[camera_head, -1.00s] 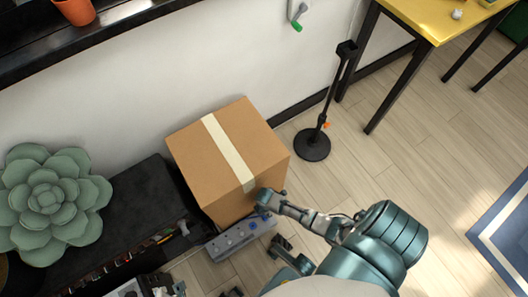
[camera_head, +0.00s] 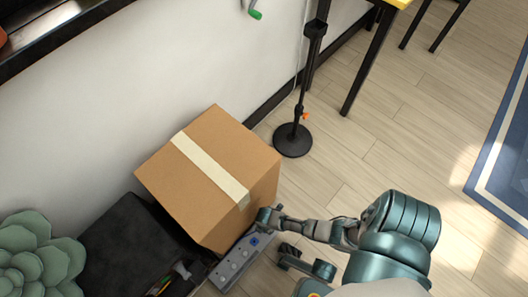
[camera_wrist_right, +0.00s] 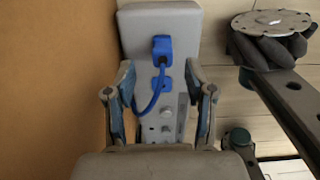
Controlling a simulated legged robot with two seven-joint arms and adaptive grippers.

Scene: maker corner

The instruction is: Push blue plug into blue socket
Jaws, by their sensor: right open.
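A grey panel box (camera_head: 224,273) lies on the floor beside the cardboard box; it also shows in the right wrist view (camera_wrist_right: 145,22). In that view the blue plug (camera_wrist_right: 161,46) is at the panel's far part, with a blue cord curving down from it. A blue square patch, apparently the blue socket (camera_wrist_right: 164,84), lies nearer, partly beside the cord. I cannot tell how deep the plug sits. My right gripper (camera_wrist_right: 160,100) is open, its fingers either side of the panel, with nothing between them held. In the head view it (camera_head: 268,217) is at the box's lower right corner. My left gripper is not visible.
The cardboard box (camera_head: 200,205) stands close against the panel's left side, touching or nearly so. A black stand (camera_head: 293,140) is behind, near the wall. Floor (camera_head: 400,150) at right is open.

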